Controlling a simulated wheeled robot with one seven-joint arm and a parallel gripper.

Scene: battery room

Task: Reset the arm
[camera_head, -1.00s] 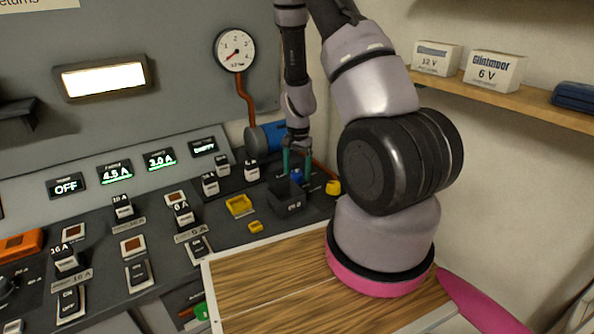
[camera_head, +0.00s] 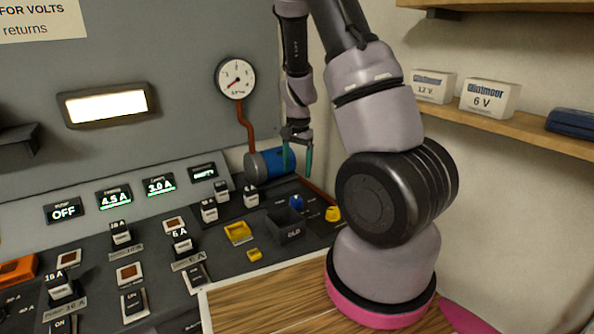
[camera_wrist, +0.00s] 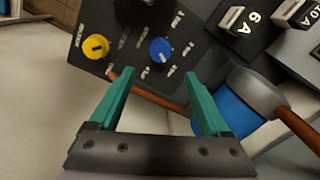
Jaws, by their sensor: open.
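My gripper (camera_head: 297,160) is open, with two teal fingers. In the head view it hangs above the back right of the dark control panel, in front of the blue cylinder (camera_head: 270,163). In the wrist view the gripper (camera_wrist: 165,100) shows nothing between its fingers. Beyond the fingertips are a blue knob (camera_wrist: 160,50), a yellow knob (camera_wrist: 96,46) and an orange-brown pipe (camera_wrist: 148,94). The blue cylinder also shows at the right of the wrist view (camera_wrist: 232,108).
A dark open box (camera_head: 288,232) and a yellow tray (camera_head: 238,232) sit on the panel. A round gauge (camera_head: 235,78) is on the wall behind. A shelf (camera_head: 540,132) with battery boxes (camera_head: 489,97) runs along the right wall. A wooden board (camera_head: 265,297) lies in front.

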